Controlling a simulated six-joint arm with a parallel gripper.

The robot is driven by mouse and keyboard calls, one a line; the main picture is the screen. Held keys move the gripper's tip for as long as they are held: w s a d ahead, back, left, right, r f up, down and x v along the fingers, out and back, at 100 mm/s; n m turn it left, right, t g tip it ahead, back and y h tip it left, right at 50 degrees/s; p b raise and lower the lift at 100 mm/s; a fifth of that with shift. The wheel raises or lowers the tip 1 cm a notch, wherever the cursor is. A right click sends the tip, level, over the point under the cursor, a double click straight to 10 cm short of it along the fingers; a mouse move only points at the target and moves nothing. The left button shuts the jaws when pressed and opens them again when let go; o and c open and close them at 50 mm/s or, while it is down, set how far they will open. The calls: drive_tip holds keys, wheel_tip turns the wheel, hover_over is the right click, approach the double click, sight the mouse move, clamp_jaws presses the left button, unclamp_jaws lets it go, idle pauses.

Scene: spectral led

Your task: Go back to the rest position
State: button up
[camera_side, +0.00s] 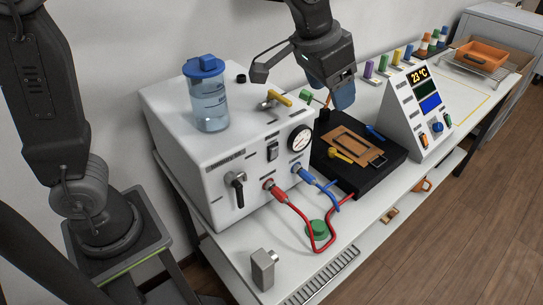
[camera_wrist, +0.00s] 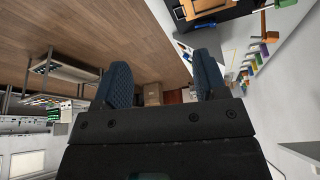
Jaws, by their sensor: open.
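My gripper (camera_side: 335,94) hangs above the back of the black block (camera_side: 345,184) in the side view, between the white box and the sloped display panel. Its blue fingers are partly hidden by its own dark body. In the wrist view my gripper (camera_wrist: 165,72) shows two blue ridged fingers spread well apart, with nothing between them.
The display panel (camera_side: 421,116) stands to the right. Red (camera_side: 310,231) and blue hoses loop in front. The bench's front right strip is mostly clear.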

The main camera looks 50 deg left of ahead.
drive_tip(key=w+a+n+y, duration=0.2)
drive_tip(key=a+n, duration=0.5)
drive_tip(key=a, duration=1.2)
drive_tip(key=shift+w+a+n+y, duration=0.3)
drive_tip(key=shift+w+a+y, duration=0.1)
drive_tip(key=shift+w, duration=0.5)
